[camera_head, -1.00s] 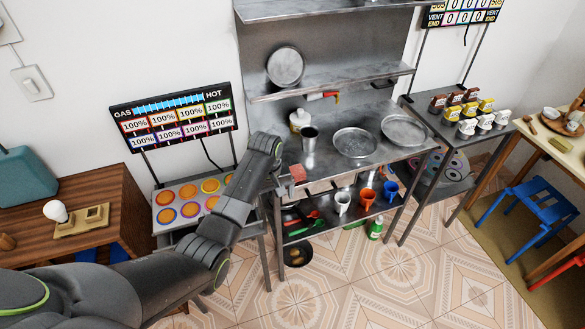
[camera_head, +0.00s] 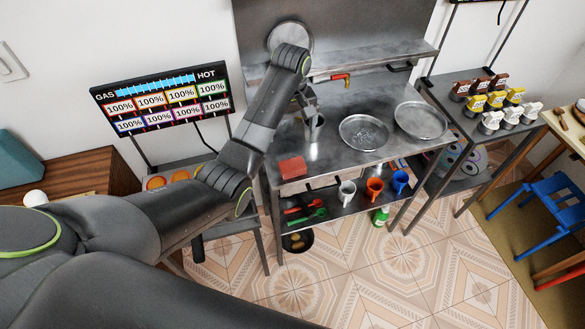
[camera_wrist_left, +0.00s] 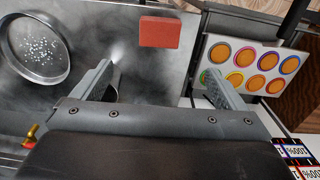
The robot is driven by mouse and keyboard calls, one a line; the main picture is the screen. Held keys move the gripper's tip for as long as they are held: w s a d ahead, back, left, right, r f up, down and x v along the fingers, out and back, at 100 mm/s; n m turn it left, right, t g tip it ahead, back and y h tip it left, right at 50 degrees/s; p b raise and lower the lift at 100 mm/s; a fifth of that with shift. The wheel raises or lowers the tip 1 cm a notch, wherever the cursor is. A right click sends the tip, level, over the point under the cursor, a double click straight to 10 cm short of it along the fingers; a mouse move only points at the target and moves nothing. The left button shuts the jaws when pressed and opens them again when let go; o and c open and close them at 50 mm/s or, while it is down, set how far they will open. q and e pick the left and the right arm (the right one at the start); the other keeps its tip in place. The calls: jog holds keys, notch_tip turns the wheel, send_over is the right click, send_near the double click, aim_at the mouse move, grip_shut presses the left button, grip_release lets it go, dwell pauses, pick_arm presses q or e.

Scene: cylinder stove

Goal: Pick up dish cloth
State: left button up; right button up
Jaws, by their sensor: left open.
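A red, flat block (camera_head: 291,168), perhaps the folded dish cloth, lies at the front left of the metal counter (camera_head: 330,150). It also shows at the top of the left wrist view (camera_wrist_left: 160,32). Nothing else here plainly looks like a cloth. My left gripper (camera_head: 308,108) is over the counter's back left, behind the red block and close to a metal cup (camera_head: 315,127). In the left wrist view its fingers (camera_wrist_left: 158,83) are apart, with bare counter between them; the cup is partly hidden behind one finger. My right gripper is not in view.
Two round metal pans (camera_head: 364,132) (camera_head: 421,120) stand on the counter's right. A shelf (camera_head: 385,60) runs above, with a tap (camera_head: 335,78) below it. Mugs (camera_head: 374,187) stand on the lower shelf. A panel of coloured discs (camera_wrist_left: 242,66) is beside the counter.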

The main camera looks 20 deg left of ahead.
pick_arm(q)
notch_tip(320, 180, down, 3)
jog(key=b, duration=0.2)
send_over(292, 164)
notch_tip(292, 164, down, 6)
jog(key=shift+w+r+p, duration=0.15)
jog(key=shift+r+p, duration=0.05)
jog(key=shift+p, duration=0.2)
jog(key=shift+f, duration=0.9)
notch_tip(292, 164, down, 4)
jog(key=shift+r+p, duration=0.25)
jog(key=shift+p, duration=0.15)
jog(key=shift+f, duration=0.45)
jog(key=c, duration=1)
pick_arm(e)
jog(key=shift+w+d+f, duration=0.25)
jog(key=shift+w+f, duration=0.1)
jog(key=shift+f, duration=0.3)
pick_arm(q)
notch_tip(292, 164, up, 10)
jog(key=shift+r+b, duration=0.1)
jog(key=shift+b, duration=0.2)
jog(key=shift+c, duration=0.2)
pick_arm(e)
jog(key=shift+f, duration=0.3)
